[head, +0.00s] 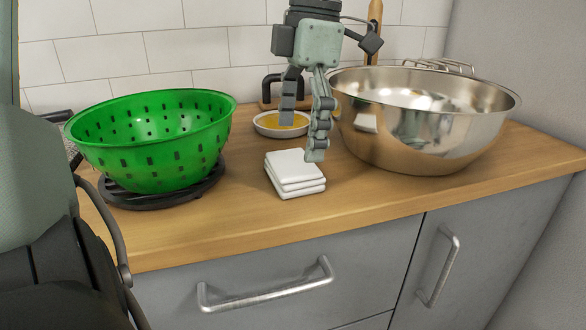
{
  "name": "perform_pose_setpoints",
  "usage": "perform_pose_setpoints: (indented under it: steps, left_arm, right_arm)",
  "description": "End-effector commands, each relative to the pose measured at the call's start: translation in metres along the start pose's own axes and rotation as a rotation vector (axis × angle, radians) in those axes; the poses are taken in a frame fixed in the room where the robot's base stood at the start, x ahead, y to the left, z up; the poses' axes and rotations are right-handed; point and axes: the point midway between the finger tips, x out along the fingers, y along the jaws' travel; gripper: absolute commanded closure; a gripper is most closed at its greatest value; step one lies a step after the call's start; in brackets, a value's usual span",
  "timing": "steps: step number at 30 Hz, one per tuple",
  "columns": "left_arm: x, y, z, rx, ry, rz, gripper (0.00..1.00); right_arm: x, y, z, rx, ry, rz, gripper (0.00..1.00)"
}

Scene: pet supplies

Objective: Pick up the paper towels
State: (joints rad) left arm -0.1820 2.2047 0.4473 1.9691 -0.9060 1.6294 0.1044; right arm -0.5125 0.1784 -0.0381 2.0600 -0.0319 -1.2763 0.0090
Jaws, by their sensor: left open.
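The paper towels (296,174) are a small stack of folded white squares on the wooden counter, between the green colander and the steel pot. My left gripper (300,140) points down just above and behind the stack, its fingers apart with nothing between them. One finger hangs near the stack's back right corner; I cannot tell whether it touches. The top and front of the stack are in plain sight. My right gripper is not in view.
A green colander (150,145) stands on a black trivet (150,196) at left. A large steel pot (425,130) stands close at right. A shallow white dish (268,131) with yellow contents is behind the towels. The counter (255,222) is clear in front.

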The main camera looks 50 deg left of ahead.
Motion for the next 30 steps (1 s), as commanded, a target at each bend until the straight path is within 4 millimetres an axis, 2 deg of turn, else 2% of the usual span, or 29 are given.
perform_pose_setpoints:
  steps: [3, 6, 15, 24, 30]
  left_arm:
    - [0.020, 0.001, -0.003, 0.003, 0.003, -0.003, 0.00]
    - [0.031, 0.001, -0.002, -0.001, 0.001, -0.002, 0.00]
    - [0.036, 0.001, -0.002, -0.001, 0.000, 0.000, 0.00]
    - [0.036, 0.001, -0.002, -0.001, 0.000, 0.000, 0.35]
    - [0.036, 0.001, -0.002, -0.001, 0.000, 0.000, 0.35]
  right_arm:
    - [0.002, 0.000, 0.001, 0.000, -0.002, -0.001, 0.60]
    - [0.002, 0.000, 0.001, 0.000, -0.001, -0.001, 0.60]
    - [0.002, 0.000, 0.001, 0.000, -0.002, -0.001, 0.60]
    - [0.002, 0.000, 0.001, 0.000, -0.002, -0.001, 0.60]
    - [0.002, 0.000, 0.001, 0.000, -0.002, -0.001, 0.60]
